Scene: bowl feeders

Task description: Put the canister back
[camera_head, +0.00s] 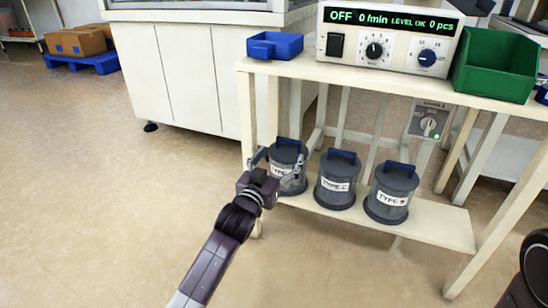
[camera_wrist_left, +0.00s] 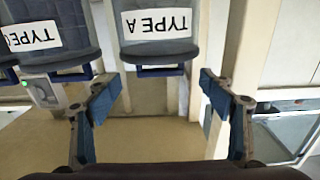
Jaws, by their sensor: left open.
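Three grey canisters with blue handles stand upright on the lower shelf (camera_head: 430,225) of a cream bench. The leftmost canister (camera_head: 284,155) has its label partly hidden by my gripper in the head view. In the wrist view, which is upside down, the TYPE A canister (camera_wrist_left: 158,48) shows its blue handle (camera_wrist_left: 160,71). The TYPE C canister (camera_head: 337,183) is in the middle, the TYPE B canister (camera_head: 391,196) on the right. My left gripper (camera_head: 277,163) is open in front of the leftmost canister. Its fingers (camera_wrist_left: 158,95) are spread and empty. My right gripper is not in view.
On the bench top are a blue bin (camera_head: 275,46), a control box (camera_head: 385,40) reading OFF and a green bin (camera_head: 497,65). A switch box (camera_head: 428,120) hangs below the top. Bench legs frame the shelf.

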